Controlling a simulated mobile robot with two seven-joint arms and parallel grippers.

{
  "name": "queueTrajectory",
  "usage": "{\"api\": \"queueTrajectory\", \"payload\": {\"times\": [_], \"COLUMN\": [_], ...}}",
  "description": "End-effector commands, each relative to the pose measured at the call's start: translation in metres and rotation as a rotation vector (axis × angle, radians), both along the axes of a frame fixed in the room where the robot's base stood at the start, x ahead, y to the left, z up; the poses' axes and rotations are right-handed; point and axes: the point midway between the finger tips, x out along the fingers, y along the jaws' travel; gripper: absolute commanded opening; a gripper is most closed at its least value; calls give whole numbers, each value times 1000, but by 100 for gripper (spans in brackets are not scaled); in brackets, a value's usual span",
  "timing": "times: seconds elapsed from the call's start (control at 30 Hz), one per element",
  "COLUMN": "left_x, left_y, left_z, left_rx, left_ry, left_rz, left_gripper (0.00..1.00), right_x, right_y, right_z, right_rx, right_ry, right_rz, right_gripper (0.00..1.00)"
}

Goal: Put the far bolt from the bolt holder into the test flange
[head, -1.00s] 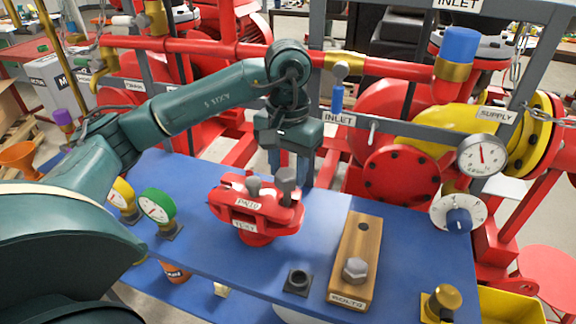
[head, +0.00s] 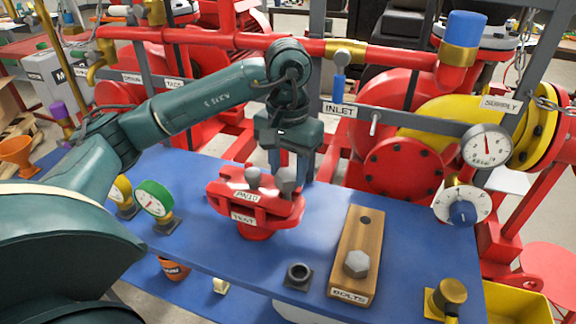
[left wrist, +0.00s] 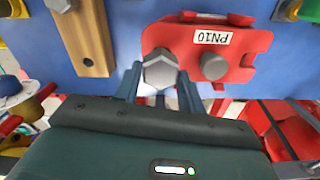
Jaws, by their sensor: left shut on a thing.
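The red test flange (head: 262,222), labelled PN10 and TEST, stands on the blue bench. A grey bolt (head: 253,178) sits in its left part. My left gripper (head: 290,172) points down at the flange's right rear side, shut on a second grey hex bolt (head: 287,181). In the left wrist view this bolt's head (left wrist: 160,70) is between the fingertips, over the flange. Its shank and the hole beneath are hidden. The wooden bolt holder (head: 361,235) has an empty far hole and a hex bolt (head: 356,263) at its near end. My right gripper is not in view.
A dark ring-shaped fitting (head: 298,275) lies left of the holder. A brass fitting (head: 447,297) stands at the bench's right corner, gauges (head: 153,200) at the left. Red piping and a grey frame stand behind. The bench between flange and holder is clear.

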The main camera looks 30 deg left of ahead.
Motion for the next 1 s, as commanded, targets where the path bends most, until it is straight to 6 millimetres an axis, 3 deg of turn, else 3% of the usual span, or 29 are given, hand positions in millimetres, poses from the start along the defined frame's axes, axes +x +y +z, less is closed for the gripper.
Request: {"api": "queueTrajectory", "payload": {"times": [1.0], "left_x": [0], "left_y": [0], "left_z": [-23], "left_rx": [0], "left_ry": [-1], "left_rz": [0], "left_gripper": [16], "right_x": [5], "right_y": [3], "right_z": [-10], "right_rx": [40], "right_ry": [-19], "right_rz": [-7], "right_gripper": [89]}}
